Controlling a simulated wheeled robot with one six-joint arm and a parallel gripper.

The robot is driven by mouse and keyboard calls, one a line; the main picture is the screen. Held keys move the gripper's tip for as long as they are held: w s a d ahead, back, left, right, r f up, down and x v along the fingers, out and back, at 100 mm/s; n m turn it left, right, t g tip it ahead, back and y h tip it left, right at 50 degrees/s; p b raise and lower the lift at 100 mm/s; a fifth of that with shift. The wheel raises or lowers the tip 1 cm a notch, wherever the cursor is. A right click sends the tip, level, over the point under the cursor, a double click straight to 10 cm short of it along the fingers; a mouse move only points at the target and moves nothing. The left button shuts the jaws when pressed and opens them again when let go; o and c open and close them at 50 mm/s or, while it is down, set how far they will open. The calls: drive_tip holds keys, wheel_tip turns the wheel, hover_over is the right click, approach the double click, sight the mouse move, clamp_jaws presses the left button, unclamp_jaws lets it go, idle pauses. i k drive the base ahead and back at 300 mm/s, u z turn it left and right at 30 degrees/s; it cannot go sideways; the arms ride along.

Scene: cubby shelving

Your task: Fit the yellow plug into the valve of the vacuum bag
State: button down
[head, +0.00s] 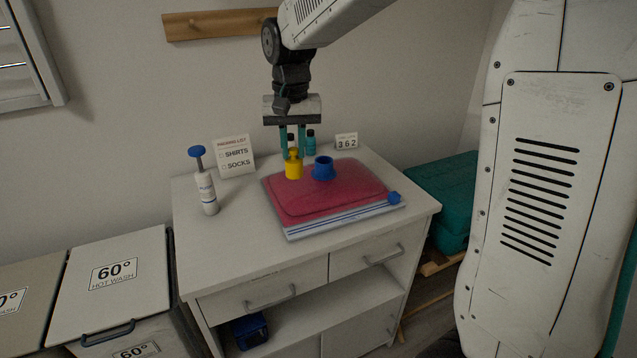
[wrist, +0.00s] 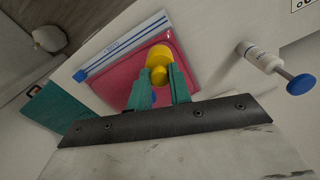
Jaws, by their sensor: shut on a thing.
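The yellow plug (head: 294,168) is held by my gripper (head: 293,153), whose teal fingers are shut on its narrow top. It also shows between the fingers in the wrist view (wrist: 160,58). The red vacuum bag (head: 327,193) lies flat on the cabinet top, with its clear zip edge toward the front. Its blue valve (head: 323,168) stands up from the bag just right of the plug in the head view. The plug appears to be above the bag and beside the valve, not in it. In the wrist view the valve is mostly hidden behind a finger.
A white pump bottle with a blue handle (head: 208,190) stands left of the bag. The cabinet's front left top is clear.

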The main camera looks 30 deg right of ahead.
sight(324, 170)
drive_tip(key=k, duration=1.15)
drive_tip(key=u, duration=0.6)
drive_tip(key=i, duration=1.15)
drive_tip(key=z, duration=0.65)
drive_tip(key=i, duration=0.6)
drive_tip(key=z, duration=0.6)
